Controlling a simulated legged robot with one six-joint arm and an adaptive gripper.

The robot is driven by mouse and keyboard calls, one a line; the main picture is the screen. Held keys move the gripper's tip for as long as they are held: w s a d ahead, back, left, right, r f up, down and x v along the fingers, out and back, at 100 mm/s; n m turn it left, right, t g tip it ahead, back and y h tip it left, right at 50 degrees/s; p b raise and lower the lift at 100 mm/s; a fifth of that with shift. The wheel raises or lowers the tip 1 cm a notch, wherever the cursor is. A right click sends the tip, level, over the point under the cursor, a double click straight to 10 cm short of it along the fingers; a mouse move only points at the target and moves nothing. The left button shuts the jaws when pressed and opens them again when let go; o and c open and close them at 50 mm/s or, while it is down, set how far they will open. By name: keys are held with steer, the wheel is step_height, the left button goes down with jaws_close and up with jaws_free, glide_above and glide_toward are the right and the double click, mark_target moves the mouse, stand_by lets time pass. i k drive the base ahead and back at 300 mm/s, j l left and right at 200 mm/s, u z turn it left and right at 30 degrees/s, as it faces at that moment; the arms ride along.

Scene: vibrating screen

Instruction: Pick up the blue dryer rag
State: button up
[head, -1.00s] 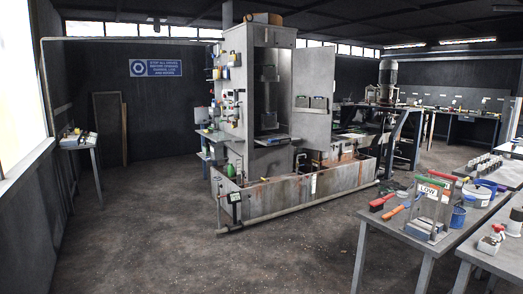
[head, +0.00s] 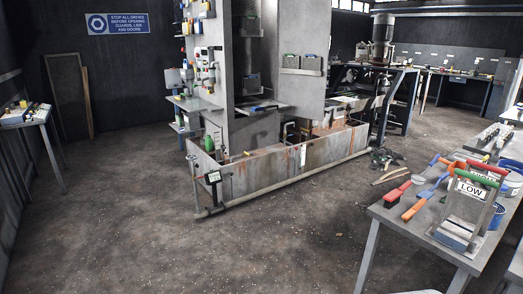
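I cannot pick out the blue dryer rag with certainty. A small flat blue patch (head: 257,107) lies on the shelf in the open cabinet of the grey machine (head: 240,60), too small to identify. Small blue items also show on the left side table (head: 14,118) and on the machine's side shelf, not clear enough to name. My gripper is not in view.
The machine's rusty-sided trough (head: 270,172) stands mid-room. A workbench (head: 408,215) at right holds a red brush (head: 397,190), a blue-and-orange tool (head: 425,197), a LOW-labelled rack (head: 457,232) and a blue bucket (head: 496,217). Open floor (head: 200,255) lies in front.

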mark_target(260, 108)
steer(key=i+z, duration=0.1)
steer(key=i, duration=3.35)
steer(key=i+u, duration=0.1)
steer(key=i, duration=0.75)
steer(key=i+l+u, duration=0.1)
steer(key=i, duration=0.75)
steer(key=i+l+u, duration=0.2)
steer(key=i, duration=0.2)
steer(key=i+l+u, duration=0.2)
steer(key=i, duration=0.2)
steer(key=i+l+u, duration=0.2)
steer(key=i, duration=0.15)
